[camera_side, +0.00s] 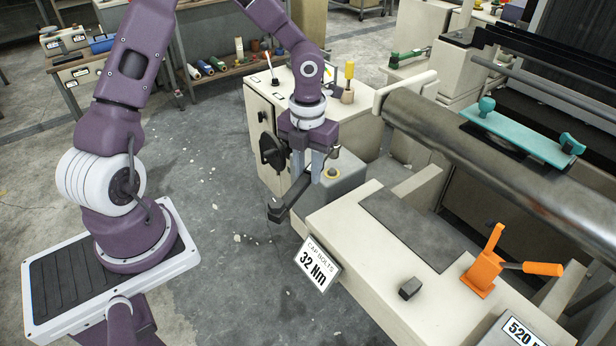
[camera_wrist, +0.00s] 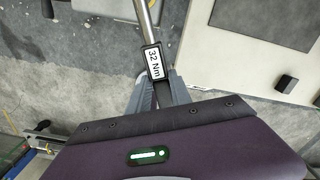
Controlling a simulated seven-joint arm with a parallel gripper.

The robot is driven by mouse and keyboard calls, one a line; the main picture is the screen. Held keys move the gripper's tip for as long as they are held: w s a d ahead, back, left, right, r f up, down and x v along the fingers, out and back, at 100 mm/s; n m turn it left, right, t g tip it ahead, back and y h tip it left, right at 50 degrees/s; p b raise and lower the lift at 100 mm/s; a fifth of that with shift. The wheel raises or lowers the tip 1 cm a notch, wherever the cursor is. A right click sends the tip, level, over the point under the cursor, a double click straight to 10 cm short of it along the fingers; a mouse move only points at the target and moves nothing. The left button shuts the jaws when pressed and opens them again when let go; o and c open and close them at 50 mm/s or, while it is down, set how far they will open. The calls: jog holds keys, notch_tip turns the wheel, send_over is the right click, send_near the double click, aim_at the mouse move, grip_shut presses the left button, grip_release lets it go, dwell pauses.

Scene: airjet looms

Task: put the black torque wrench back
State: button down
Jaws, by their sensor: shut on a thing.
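The black torque wrench (camera_side: 290,198) is held in my gripper (camera_side: 319,172) in the side view. It slants down to the left, over the grey floor and off the near left edge of the bench. Its thicker dark end hangs out to the left; part of it is hidden at the fingers. In the wrist view, my gripper (camera_wrist: 157,84) is shut around the wrench (camera_wrist: 154,61), whose label reads "32 Nm". A silver shaft runs from it toward the top of that view. The cream bench (camera_side: 340,220) carries a sign (camera_side: 318,266) reading "CAP BOLTS 32 Nm".
A dark mat (camera_side: 410,225), a small dark block (camera_side: 410,288) and an orange tool (camera_side: 484,268) are on the bench. A steel roller (camera_side: 480,145) runs behind it.

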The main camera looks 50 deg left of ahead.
notch_tip(320, 180, up, 2)
jog(key=shift+d, duration=0.1)
